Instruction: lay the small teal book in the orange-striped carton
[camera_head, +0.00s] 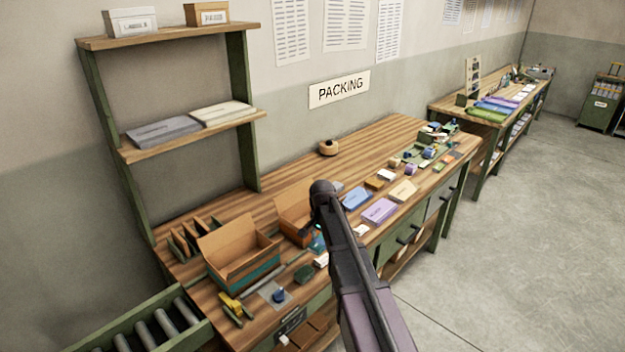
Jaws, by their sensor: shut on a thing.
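My arm reaches over the packing bench, and my gripper (316,230) is mostly hidden by its own dark wrist. It is shut on a small teal book (318,243), of which only a little shows below the wrist. An open brown carton (291,213) stands just left of and behind my gripper. My arm hides its right part, and I cannot make out the colour of its stripe. A second open carton (243,273), with a teal stripe, stands further left and nearer.
The wooden bench (225,213) also holds a dark green item (303,274), a tape dispenser (235,307), a blue book (356,198) and a purple book (379,211). A tape roll (328,147) lies at the back. A shelf (190,137) rises at the left.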

